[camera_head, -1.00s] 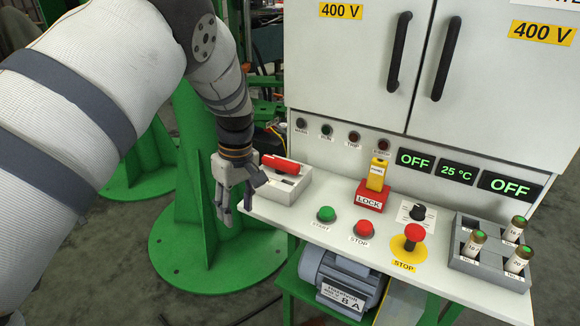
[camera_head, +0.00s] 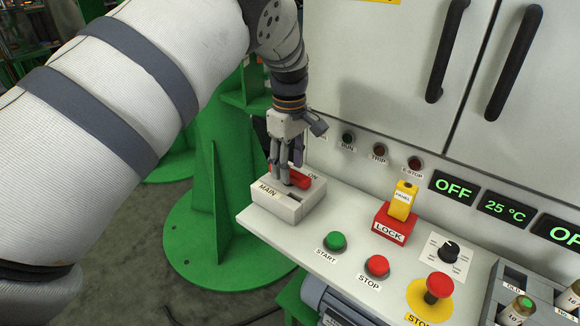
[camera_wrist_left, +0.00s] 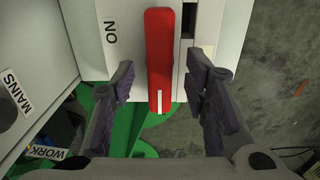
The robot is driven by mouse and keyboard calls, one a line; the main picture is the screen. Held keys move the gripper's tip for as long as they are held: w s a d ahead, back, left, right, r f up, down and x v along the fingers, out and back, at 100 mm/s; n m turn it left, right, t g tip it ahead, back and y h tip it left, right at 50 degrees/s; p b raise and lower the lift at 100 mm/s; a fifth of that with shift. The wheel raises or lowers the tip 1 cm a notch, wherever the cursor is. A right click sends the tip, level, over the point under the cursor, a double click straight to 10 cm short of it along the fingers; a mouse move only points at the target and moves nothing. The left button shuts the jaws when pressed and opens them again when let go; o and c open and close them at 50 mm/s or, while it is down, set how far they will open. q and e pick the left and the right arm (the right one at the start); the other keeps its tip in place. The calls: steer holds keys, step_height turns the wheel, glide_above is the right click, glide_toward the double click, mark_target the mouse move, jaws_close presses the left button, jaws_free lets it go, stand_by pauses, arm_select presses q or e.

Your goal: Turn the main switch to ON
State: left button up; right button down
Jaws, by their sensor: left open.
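The main switch is a white box (camera_head: 288,208) marked MAIN and ON at the left end of the panel shelf. Its red lever (camera_head: 301,179) lies low along the box, partly hidden by my gripper in the head view. My left gripper (camera_head: 287,181) points down over the switch. In the left wrist view the red lever (camera_wrist_left: 160,45) runs between the open fingers, with a gap on each side. The ON label there is left of the lever. I cannot see any finger touching the lever. My right gripper is out of view.
Right of the switch are a green START button (camera_head: 335,241), a red STOP button (camera_head: 377,266), a LOCK block (camera_head: 391,223), a black knob (camera_head: 450,250) and a red stop button on yellow (camera_head: 439,287). The cabinet (camera_head: 380,90) stands behind. Displays read OFF and 25 °C.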

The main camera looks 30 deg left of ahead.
arm_select(q)
steer(key=shift+f, duration=0.65)
jaws_close()
steer(key=m, duration=0.4)
steer(key=shift+r, duration=0.1)
steer(key=m+p, duration=0.1)
steer(key=m, duration=0.8)
steer(key=shift+m, duration=2.5)
